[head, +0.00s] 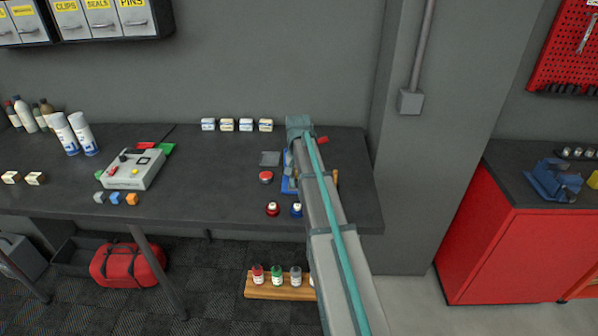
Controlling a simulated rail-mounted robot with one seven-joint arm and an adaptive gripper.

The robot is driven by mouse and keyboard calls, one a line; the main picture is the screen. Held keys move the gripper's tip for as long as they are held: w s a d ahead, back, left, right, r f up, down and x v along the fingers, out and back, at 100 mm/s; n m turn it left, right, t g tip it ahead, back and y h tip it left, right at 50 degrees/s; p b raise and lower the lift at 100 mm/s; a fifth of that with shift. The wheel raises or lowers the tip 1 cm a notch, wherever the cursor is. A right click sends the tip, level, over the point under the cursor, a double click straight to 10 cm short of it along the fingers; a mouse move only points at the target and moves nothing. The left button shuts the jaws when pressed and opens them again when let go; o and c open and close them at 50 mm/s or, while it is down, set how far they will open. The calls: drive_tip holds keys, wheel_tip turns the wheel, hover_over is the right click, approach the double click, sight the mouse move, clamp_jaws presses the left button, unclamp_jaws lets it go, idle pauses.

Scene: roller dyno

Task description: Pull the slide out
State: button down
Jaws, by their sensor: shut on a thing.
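No slide can be made out for certain. A blue fixture (287,183) stands on the dark bench (225,175), mostly hidden behind my arm. A small red part (322,140) and a brown, handle-like part (336,179) show at the arm's right side. I cannot tell whether they belong to the fixture. My arm reaches from the bottom of the head view up over the right part of the bench. My gripper is hidden behind the arm, so its fingers and what they touch do not show.
A grey control box (134,170) stands on the bench's left. A red button (266,177) and two small jars, red (272,209) and blue (296,209), sit left of my arm. Small boxes (246,125) line the back. A grey wall pillar (425,170) rises at right.

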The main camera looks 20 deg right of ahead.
drive_tip(key=s, duration=0.1)
drive_tip(key=s+a, duration=0.1)
drive_tip(key=s, duration=0.1)
drive_tip(key=shift+a, duration=0.3)
drive_tip(key=c, duration=1)
unclamp_jaws()
drive_tip(key=shift+s, duration=0.1)
drive_tip(key=shift+r, duration=0.55)
wheel_tip(320, 180, up, 11)
drive_tip(key=shift+f, duration=0.1)
